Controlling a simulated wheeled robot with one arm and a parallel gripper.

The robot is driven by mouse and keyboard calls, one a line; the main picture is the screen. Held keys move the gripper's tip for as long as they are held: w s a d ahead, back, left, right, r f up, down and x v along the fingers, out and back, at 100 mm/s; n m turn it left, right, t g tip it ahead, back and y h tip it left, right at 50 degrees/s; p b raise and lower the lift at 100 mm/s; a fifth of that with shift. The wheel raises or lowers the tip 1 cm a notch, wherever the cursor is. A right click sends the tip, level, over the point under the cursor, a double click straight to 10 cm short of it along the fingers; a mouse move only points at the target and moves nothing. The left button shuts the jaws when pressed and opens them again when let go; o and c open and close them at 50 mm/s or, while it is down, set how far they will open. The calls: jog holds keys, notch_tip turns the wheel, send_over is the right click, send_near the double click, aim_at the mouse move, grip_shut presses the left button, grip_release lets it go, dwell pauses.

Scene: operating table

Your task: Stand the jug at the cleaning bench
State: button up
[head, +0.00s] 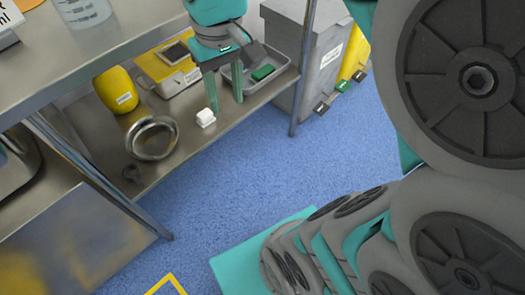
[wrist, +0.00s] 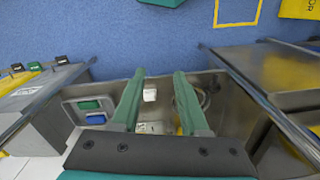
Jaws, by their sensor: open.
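A clear vessel with markings (head: 82,10), which looks like the jug, stands on the upper steel top at the top left of the head view, partly cut off by the frame edge. It is not visible in the wrist view. My gripper (head: 226,98) is over the lower shelf (head: 180,107) of the steel bench, well right of the vessel and lower. Its green fingers are apart with nothing between them; they also show in the wrist view (wrist: 159,74). I cannot tell which bench is the cleaning bench.
On the shelf are a white block (head: 205,117) near my fingers, a metal bowl (head: 152,138), a yellow container (head: 117,92), a yellow box (head: 165,68) and a grey tray (head: 278,66) with a green block (head: 263,72). Grey bins (head: 318,60) stand right.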

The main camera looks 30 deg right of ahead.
jog(key=s+d+f+m+g, duration=0.1)
jog(key=s+d+f, duration=0.1)
jog(key=s+f, duration=0.9)
jog(key=shift+s+g, duration=0.4)
jog(key=shift+s, duration=0.55)
